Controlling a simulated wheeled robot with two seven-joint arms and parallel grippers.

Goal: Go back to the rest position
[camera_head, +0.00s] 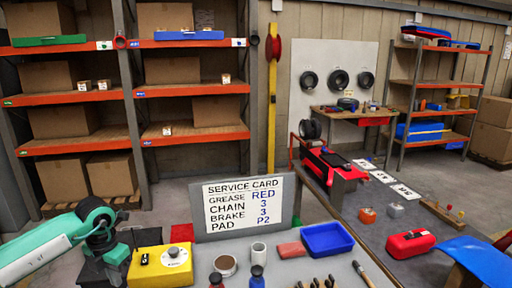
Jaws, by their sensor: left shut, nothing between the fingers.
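My left arm, green with a dark wrist, comes in from the left edge. My left gripper (118,251) points down at the left end of the bench, beside the yellow box with a dial (161,267). It looks shut with nothing held, and its fingertips are small and dark against a dark block below. My right gripper is not in this view.
The bench holds a blue tray (327,239), a pink block (292,250), a round tin (225,265), bottles and several tools at the front edge. Orange shelves (190,90) with cartons stand behind.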

